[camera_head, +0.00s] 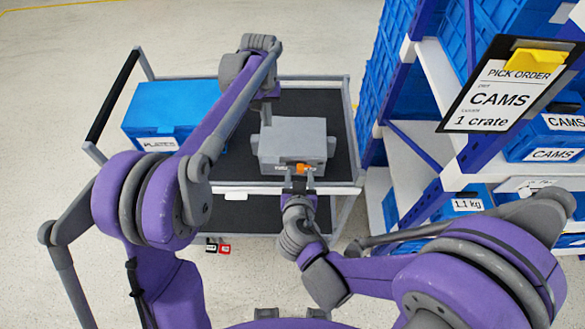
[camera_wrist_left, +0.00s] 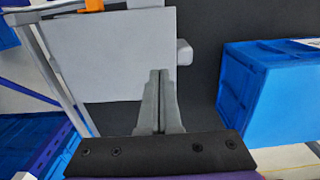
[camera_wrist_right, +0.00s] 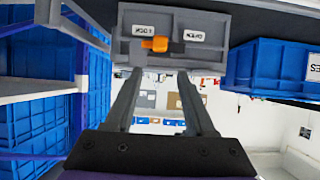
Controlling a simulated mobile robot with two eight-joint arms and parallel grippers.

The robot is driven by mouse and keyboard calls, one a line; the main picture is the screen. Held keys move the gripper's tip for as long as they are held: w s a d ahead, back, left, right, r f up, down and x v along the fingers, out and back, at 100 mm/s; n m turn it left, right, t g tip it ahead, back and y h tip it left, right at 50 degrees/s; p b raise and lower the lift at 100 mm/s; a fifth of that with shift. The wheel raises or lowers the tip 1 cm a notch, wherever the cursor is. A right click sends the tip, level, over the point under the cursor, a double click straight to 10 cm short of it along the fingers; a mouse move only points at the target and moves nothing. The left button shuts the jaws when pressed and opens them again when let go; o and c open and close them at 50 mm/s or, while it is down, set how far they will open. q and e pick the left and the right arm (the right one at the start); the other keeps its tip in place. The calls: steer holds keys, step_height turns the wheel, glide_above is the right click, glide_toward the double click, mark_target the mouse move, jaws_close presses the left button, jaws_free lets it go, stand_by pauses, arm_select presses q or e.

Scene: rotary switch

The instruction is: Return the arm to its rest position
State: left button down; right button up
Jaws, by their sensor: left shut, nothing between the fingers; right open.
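The grey switch box (camera_head: 291,140) stands on the cart's dark top. Its orange rotary knob (camera_head: 303,169) is on the near face. The knob (camera_wrist_right: 155,44) lies crosswise between two white labels in the right wrist view. My right gripper (camera_head: 300,182) is open in front of this face, with its fingertips (camera_wrist_right: 157,73) near the knob; I see nothing between them. My left gripper (camera_wrist_left: 160,74) is shut and empty. It is above the cart top at the far side of the box, pointing down; its fingers are hard to make out in the head view.
A blue crate (camera_head: 171,107) stands on the cart's left. The cart (camera_head: 345,110) has a raised rim and a black handle (camera_head: 113,93) at left. A shelf rack (camera_head: 430,100) with blue crates stands close on the right. Open floor (camera_head: 60,60) lies to the left.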

arm_select(q)
steer(key=shift+r+p, duration=0.3)
steer(key=shift+r, duration=0.65)
arm_select(e)
steer(key=shift+w+r, duration=0.35)
steer(key=shift+r, duration=0.2)
steer(key=shift+s, duration=0.1)
